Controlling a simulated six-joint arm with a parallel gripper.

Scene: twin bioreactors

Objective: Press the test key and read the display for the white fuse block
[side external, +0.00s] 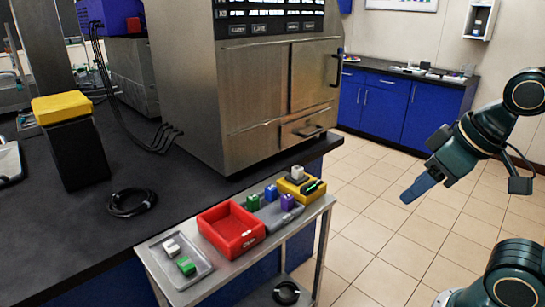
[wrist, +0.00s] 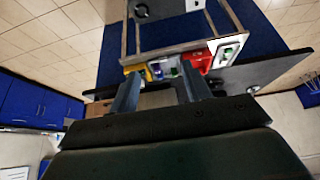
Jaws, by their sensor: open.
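A yellow device (side external: 312,191) sits at the right end of the small cart, with a white block (side external: 297,172) on top and a dark strip with green on it. I cannot make out a test key or any reading. Another white block (side external: 171,247) lies in the grey tray (side external: 203,268) at the cart's left end, beside a green block (side external: 186,265). My gripper (side external: 409,196) is in the air right of the cart, well apart from it. In the wrist view my gripper (wrist: 160,72) has its fingers spread with nothing held; the yellow device (wrist: 149,73) shows small beyond them.
A red bin (side external: 231,230) stands mid-cart. Green, blue and purple blocks (side external: 271,193) sit between it and the yellow device. A large steel machine (side external: 255,100) stands on the dark bench behind the cart. Open tiled floor (side external: 375,215) lies between cart and arm.

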